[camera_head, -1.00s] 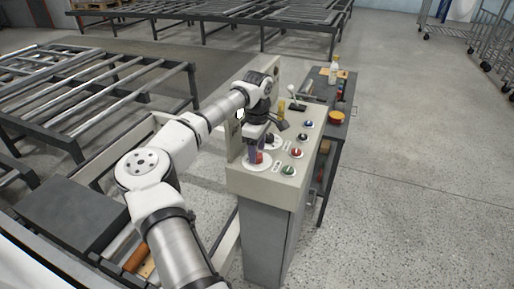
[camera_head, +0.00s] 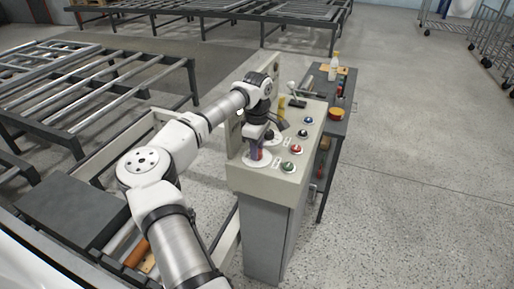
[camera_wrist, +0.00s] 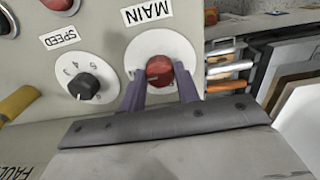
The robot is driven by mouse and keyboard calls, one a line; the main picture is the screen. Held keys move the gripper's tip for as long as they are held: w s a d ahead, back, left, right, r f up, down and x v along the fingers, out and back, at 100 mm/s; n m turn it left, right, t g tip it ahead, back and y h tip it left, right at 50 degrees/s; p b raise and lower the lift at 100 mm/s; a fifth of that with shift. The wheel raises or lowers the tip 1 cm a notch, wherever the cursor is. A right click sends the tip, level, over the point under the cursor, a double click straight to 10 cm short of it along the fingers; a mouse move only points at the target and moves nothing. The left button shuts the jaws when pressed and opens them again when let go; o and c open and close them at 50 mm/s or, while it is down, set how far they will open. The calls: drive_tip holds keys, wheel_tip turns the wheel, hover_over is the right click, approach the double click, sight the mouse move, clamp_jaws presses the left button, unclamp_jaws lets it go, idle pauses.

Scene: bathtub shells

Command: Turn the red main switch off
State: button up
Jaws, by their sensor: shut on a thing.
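The red main switch (camera_wrist: 159,70) is a round red knob on a white disc under a label reading MAIN in the wrist view. My gripper (camera_wrist: 160,88) has its two purple fingers on either side of the knob, shut on it. In the head view my gripper (camera_head: 256,148) points down at the near left corner of the control panel (camera_head: 250,181), and its fingers largely hide the red knob. The angle of the switch is hard to read.
A black speed dial (camera_wrist: 84,87) sits beside the main switch. Green (camera_head: 288,167), red (camera_head: 296,149) and blue (camera_head: 303,133) panel controls lie to the right. A yellow handle (camera_wrist: 18,103) is near the dial. A dark bench (camera_head: 340,118) with bottles stands beyond the panel.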

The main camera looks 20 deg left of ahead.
drive_tip(key=shift+n, duration=0.3)
drive_tip(key=n+b, duration=0.2)
drive_tip(key=n, duration=0.2)
drive_tip(key=n+b, duration=0.1)
drive_tip(key=n, duration=0.3)
drive_tip(key=shift+n+b, duration=0.3)
drive_tip(key=n+b, duration=0.1)
drive_tip(key=n, duration=0.3)
drive_tip(key=n+b, duration=0.1)
drive_tip(key=n, duration=0.3)
drive_tip(key=shift+n, duration=0.4)
drive_tip(key=o, duration=1)
